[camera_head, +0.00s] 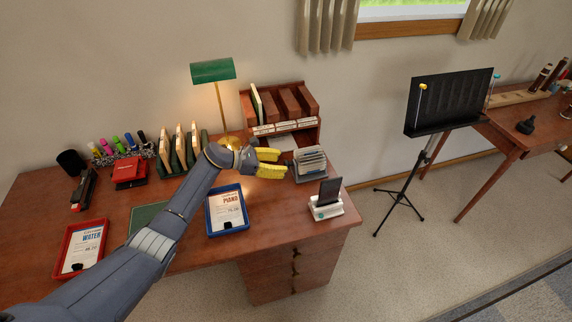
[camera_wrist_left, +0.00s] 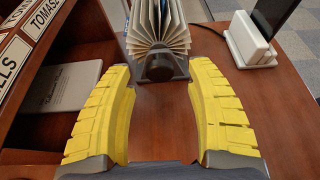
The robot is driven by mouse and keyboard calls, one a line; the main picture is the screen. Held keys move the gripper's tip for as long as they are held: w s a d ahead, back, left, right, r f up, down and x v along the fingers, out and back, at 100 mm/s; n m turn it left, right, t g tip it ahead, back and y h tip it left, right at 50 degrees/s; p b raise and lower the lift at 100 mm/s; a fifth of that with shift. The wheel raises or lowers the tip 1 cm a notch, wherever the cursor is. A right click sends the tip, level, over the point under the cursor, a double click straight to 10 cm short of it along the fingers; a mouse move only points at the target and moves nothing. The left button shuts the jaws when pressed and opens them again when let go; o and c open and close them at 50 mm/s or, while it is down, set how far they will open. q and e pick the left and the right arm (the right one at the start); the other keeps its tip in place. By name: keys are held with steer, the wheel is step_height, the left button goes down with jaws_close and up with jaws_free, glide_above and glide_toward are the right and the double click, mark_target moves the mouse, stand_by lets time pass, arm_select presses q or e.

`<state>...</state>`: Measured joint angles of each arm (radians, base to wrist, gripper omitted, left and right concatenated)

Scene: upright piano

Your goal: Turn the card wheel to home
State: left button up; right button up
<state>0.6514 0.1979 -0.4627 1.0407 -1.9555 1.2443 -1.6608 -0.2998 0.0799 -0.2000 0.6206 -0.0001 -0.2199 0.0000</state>
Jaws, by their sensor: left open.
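The card wheel (camera_head: 309,163), a rotary file of pale cards on a dark stand, sits on the desk right of the lamp. My left gripper (camera_head: 268,163) reaches in from the left, its yellow fingers open just left of the wheel. In the left wrist view, the card wheel (camera_wrist_left: 159,32) stands straight ahead between and beyond the fingertips, its cards fanned above a dark round hub. My left gripper (camera_wrist_left: 163,85) is open and empty there, apart from the hub. Its far side is hidden. My right gripper is not in view.
A phone on a white stand (camera_head: 327,205) is right of the wheel. A wooden organizer (camera_head: 283,105) stands behind it. A green lamp (camera_head: 213,72), blue tray (camera_head: 213,225) and red tray (camera_head: 61,262) are also on the desk. Bare desk lies between my fingers.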

arm_select(q)
steer(key=shift+x, duration=1.45)
jaws_close()
